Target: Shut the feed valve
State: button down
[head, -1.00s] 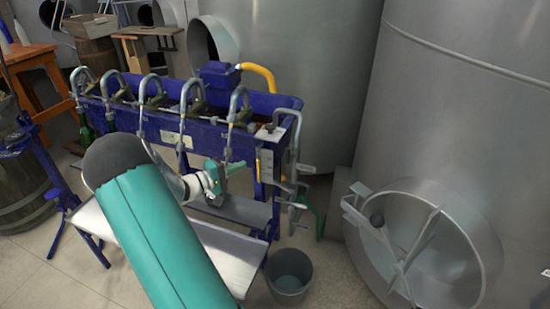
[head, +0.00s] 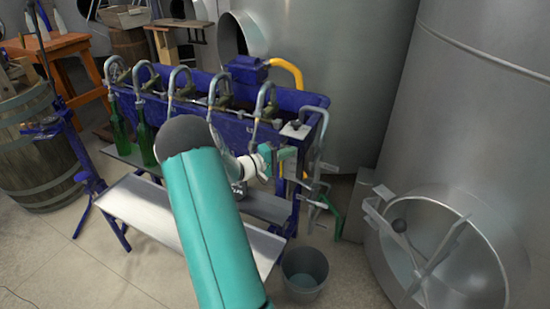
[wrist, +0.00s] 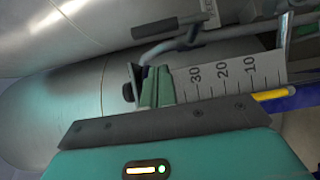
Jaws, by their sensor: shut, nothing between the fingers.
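The blue bottling machine (head: 215,122) carries grey pipework (head: 318,150) at its right end. A small lever (head: 328,168) sticks out to the right there. In the wrist view a lever with a dark grip (wrist: 168,28) on a grey pipe shows near the top; I take it for the feed valve's handle, but its valve body is not clear. My gripper (head: 288,155) is at the machine's right end, left of the pipework. In the wrist view my gripper (wrist: 155,88) is shut and empty, below the lever and apart from it. Its tips are beside a scale plate (wrist: 230,75).
A grey bucket (head: 303,275) stands below the machine's right end. A large steel tank (head: 450,130) with a round hatch and cross handle (head: 425,265) is at the right. Green bottles (head: 143,140) stand at the machine's left. A barrel (head: 35,150) is at the far left.

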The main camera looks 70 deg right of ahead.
jog(key=shift+s+d, duration=0.2)
jog(key=shift+s, duration=1.8)
